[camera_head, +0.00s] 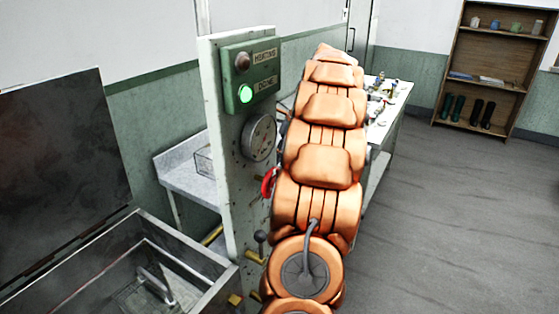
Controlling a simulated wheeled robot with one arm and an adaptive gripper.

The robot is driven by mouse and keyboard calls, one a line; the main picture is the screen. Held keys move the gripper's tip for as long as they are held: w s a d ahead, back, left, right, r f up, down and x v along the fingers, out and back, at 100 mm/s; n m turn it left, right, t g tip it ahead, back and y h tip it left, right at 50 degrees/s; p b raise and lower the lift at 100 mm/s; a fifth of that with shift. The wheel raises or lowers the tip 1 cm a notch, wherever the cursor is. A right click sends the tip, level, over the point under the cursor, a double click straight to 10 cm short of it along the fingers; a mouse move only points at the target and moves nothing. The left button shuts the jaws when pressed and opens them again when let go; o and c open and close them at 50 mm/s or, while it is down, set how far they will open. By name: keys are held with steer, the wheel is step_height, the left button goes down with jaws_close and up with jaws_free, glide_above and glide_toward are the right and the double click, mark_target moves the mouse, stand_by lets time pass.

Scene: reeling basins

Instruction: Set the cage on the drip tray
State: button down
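A grey tray-like surface with a raised back edge (180,180), which may be the drip tray, stands against the wall behind the green panel post. A thin wire frame (203,160) shows on it, partly cut off by the post; I cannot tell what it is. In the open metal basin (95,262) at the lower left, a grey handle (155,286) stands over a flat perforated-looking piece, possibly the cage. The picture's lower edge cuts the basin off. My orange arm reaches up the middle, and my gripper is not in view.
The post carries a green box (251,75) with a dark HEATING lamp and a lit green DONE lamp (245,93), a gauge (259,138) and a red handle (268,183). A cluttered table (400,98) stands behind my arm. The floor at right is clear before a shelf (490,60).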

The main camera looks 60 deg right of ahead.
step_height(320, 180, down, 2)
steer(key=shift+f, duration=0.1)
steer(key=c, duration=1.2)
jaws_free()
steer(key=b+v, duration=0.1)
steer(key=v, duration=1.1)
steer(key=shift+b, duration=0.35)
